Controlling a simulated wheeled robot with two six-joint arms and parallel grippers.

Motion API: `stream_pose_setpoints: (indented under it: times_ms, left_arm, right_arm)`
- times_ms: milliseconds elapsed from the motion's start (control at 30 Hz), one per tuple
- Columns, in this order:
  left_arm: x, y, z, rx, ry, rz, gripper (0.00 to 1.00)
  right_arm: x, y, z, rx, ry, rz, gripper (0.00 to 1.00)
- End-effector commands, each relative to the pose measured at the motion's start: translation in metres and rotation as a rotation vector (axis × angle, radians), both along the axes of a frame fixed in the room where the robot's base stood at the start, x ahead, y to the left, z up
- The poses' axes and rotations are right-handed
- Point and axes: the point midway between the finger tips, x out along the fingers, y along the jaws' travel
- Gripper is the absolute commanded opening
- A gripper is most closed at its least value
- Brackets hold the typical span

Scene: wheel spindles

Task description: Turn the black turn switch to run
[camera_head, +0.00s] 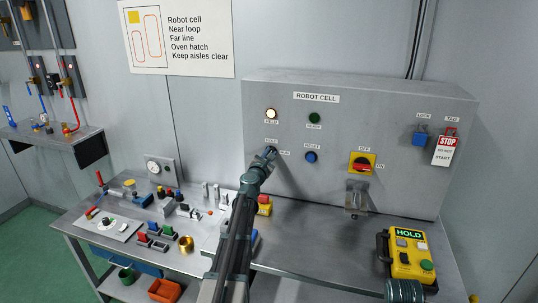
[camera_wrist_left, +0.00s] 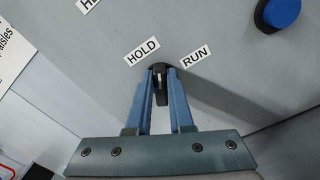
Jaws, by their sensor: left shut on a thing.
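The black turn switch (camera_wrist_left: 160,84) is on the grey ROBOT CELL panel (camera_head: 330,190), between the HOLD label (camera_wrist_left: 142,51) and the RUN label (camera_wrist_left: 194,57). My left gripper (camera_head: 270,153) is at the panel and shut on the switch. In the left wrist view, its two blue fingers (camera_wrist_left: 160,98) stand on either side of the switch handle. A white mark shows on the handle; I cannot tell exactly which label it points to. In the head view the gripper hides most of the switch.
A blue RESET button (camera_head: 310,157) is just right of the switch. A red and yellow OFF/ON switch (camera_head: 362,163) is farther right. A yellow pendant reading HOLD (camera_head: 409,256) stands on the bench at right. Small fixtures crowd the left bench.

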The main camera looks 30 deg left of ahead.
Motion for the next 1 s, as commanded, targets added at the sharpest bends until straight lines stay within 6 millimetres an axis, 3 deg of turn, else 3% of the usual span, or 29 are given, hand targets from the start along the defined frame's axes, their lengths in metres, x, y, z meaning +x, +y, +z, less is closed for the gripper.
stream_pose_setpoints:
  times_ms: [1000]
  left_arm:
    - [0.0008, -0.0071, -0.01, 0.88, 0.211, 0.0, 0.0]
  right_arm:
    - [0.0, 0.0, -0.01, 0.0, 0.0, 0.0, 0.5]
